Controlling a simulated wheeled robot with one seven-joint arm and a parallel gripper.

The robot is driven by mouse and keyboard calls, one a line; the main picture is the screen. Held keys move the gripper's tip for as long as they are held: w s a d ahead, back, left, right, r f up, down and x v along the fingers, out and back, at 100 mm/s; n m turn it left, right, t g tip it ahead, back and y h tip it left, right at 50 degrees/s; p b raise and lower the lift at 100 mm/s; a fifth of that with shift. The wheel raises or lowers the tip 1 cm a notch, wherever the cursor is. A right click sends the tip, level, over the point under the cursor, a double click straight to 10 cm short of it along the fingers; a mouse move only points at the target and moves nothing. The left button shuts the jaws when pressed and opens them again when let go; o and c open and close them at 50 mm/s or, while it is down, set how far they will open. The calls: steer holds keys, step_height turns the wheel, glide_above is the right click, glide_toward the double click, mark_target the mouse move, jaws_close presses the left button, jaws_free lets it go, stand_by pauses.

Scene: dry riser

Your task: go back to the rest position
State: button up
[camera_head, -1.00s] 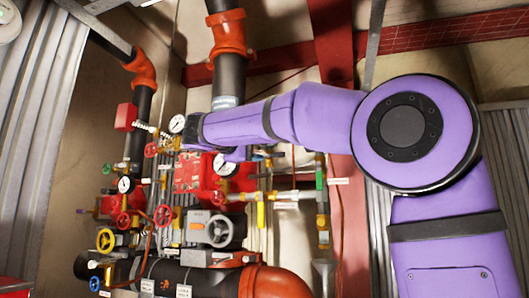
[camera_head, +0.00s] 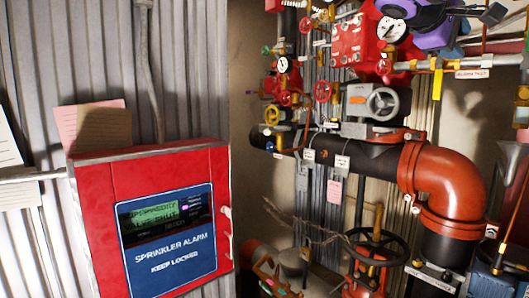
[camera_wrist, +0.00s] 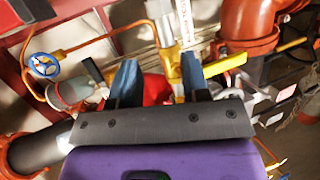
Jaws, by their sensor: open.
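My gripper (camera_wrist: 157,78) shows in the wrist view with its two blue fingers apart and nothing between them. Red and yellow pipe fittings lie beyond the fingers. I cannot tell how far they are from the tips. In the head view, a purple part of my arm shows at the top right, in front of the upper valves and beside a white gauge (camera_head: 391,29). Most of the arm is outside that view.
A red sprinkler alarm box (camera_head: 90,222) fills the lower left on a corrugated wall. A dark handwheel (camera_head: 385,243) stands low. A blue handwheel (camera_wrist: 43,65) shows in the wrist view.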

steer(key=s+a+f+m+y, duration=0.1)
steer(key=s+a+f+y, duration=0.1)
steer(key=s+f+y, duration=0.2)
steer(key=s+a+f+m+y, duration=0.2)
steer(key=s+a+f+y, duration=0.1)
steer(key=s+f, duration=0.8)
steer(key=s+a+f+m+y, duration=0.1)
steer(key=s+a+f+y, duration=0.2)
steer(key=f, duration=1.3)
steer(key=s+y, duration=0.3)
steer(key=s, duration=0.1)
steer(key=shift+s+a, duration=0.25)
steer(key=shift+f, duration=0.1)
